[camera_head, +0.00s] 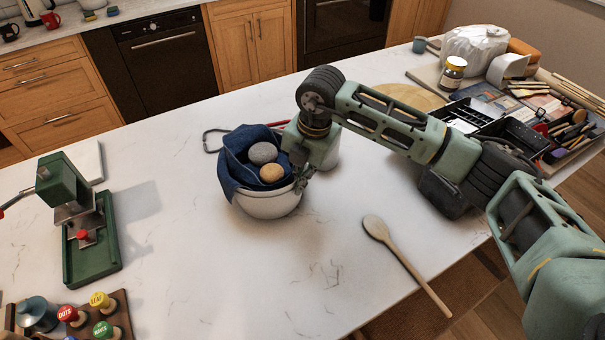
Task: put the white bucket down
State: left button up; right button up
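The white bucket (267,204) is in the middle of the counter in the head view, roughly upright. A dark blue cloth (234,160) lines it and hangs over its rim. A grey stone (263,153) and a tan stone (271,173) lie in the cloth. My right gripper (299,183) points down at the bucket's right rim, with its fingers on the rim and closed on it. The fingertips are partly hidden. Whether the bucket's base touches the counter is hard to tell. My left gripper is not in view.
A wooden spoon (405,262) lies to the right front. A green press (90,235) stands at the left, near a stamp rack (122,305). The counter (220,285) in front of the bucket is clear.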

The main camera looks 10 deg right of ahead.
jog(key=o, duration=0.4)
jog(key=shift+r, duration=0.1)
jog(key=shift+r, duration=0.15)
jog(key=r+b, duration=0.1)
jog(key=r, duration=0.3)
jog(key=s+d+r+b, duration=0.1)
jog(key=r+b, duration=0.1)
jog(key=r, duration=0.1)
jog(key=r+b, duration=0.1)
jog(key=r, duration=0.3)
jog(key=shift+s+d+r, duration=0.15)
jog(key=shift+d+r, duration=0.05)
jog(key=shift+r, duration=0.1)
